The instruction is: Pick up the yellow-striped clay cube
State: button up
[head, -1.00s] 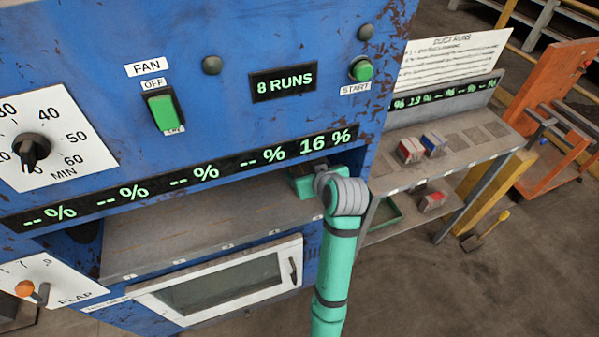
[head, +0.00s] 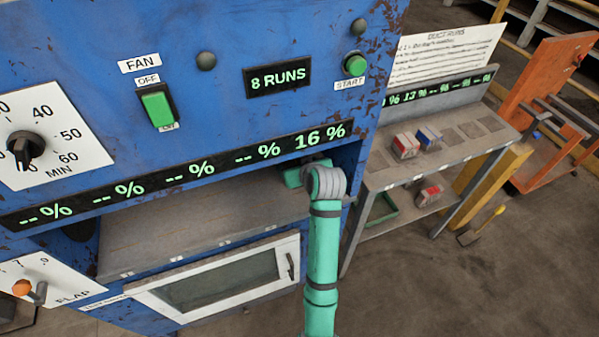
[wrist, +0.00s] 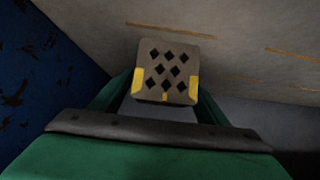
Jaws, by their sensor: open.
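The clay cube (wrist: 165,60) shows in the wrist view as a grey-brown block with several diamond-shaped holes in its face and yellow marks at its lower corners. It sits between the two green fingers of my gripper (wrist: 163,92), which are open on either side of it. I cannot tell whether they touch it. In the head view my gripper (head: 303,173) reaches into the right end of the blue machine's shelf, below the "16 %" readout. The cube is hidden there.
The shelf (head: 200,228) is bare to the left of my arm. The readout strip (head: 180,172) hangs above it. A side rack (head: 455,150) on the right holds a red-marked block (head: 405,146) and a blue-marked block (head: 429,138), with another red-marked block (head: 428,194) lower down.

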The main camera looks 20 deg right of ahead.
jog(key=shift+s+d, duration=0.15)
jog(key=c, duration=0.9)
jog(key=shift+a, duration=0.2)
jog(key=shift+c, duration=1.2)
jog(key=shift+a, duration=0.15)
